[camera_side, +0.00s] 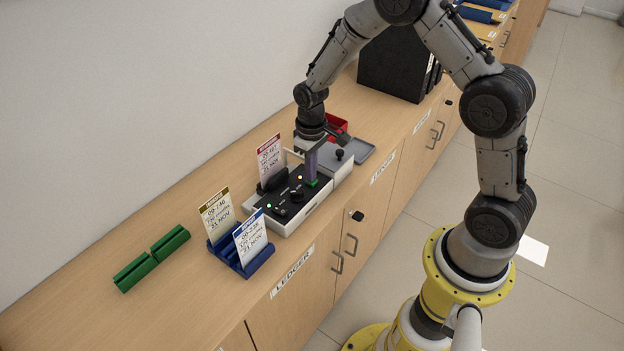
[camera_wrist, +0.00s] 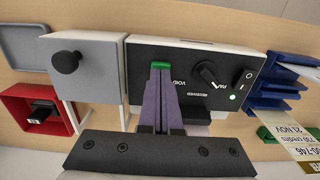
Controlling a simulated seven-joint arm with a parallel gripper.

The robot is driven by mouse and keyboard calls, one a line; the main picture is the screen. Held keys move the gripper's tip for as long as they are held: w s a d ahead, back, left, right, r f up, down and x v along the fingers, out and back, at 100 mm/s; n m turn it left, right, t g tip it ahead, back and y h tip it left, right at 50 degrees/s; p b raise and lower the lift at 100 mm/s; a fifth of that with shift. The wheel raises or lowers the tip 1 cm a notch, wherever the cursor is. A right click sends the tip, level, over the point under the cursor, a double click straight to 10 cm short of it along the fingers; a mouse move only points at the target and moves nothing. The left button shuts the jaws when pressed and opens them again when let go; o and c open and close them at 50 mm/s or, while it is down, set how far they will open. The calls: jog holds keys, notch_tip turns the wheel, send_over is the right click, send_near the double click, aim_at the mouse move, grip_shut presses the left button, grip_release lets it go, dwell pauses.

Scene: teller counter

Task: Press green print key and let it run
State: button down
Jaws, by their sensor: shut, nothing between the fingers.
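The printer console (camera_side: 290,216) has a black top panel on a pale body. Its green print key (camera_side: 313,183) sits near the panel's right end; the wrist view shows the key (camera_wrist: 161,65) right at the fingertips. My gripper (camera_side: 312,178) has purple fingers and points down over the key. In the wrist view the gripper (camera_wrist: 160,72) is shut, its fingertips together and empty. The tips look to be touching the key or just above it; I cannot tell whether it is pressed down. A rotary knob (camera_wrist: 209,74) and a lit green lamp (camera_wrist: 232,98) show on the panel.
A card with a red header (camera_side: 270,158) stands at the console's back. A blue rack (camera_side: 243,262) with cards and green blocks (camera_side: 152,258) lie to the left. A grey box with a black knob (camera_side: 338,161), a red tray (camera_side: 337,124) and black binders (camera_side: 395,65) are to the right.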

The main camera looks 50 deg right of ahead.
notch_tip(320, 180, up, 9)
jog(key=shift+f, duration=0.15)
dwell(0.9)
jog(key=s+a+r+t, duration=0.2)
jog(key=s+r, duration=0.2)
jog(key=r, duration=0.4)
jog(key=s+a+r+t, duration=0.1)
jog(key=s+r+t, duration=0.15)
jog(key=r, duration=0.65)
jog(key=s+a+t, duration=0.1)
jog(key=s, duration=1.6)
jog(key=shift+s+a+f, duration=0.25)
jog(key=shift+s+f, duration=0.15)
jog(key=shift+f, duration=0.05)
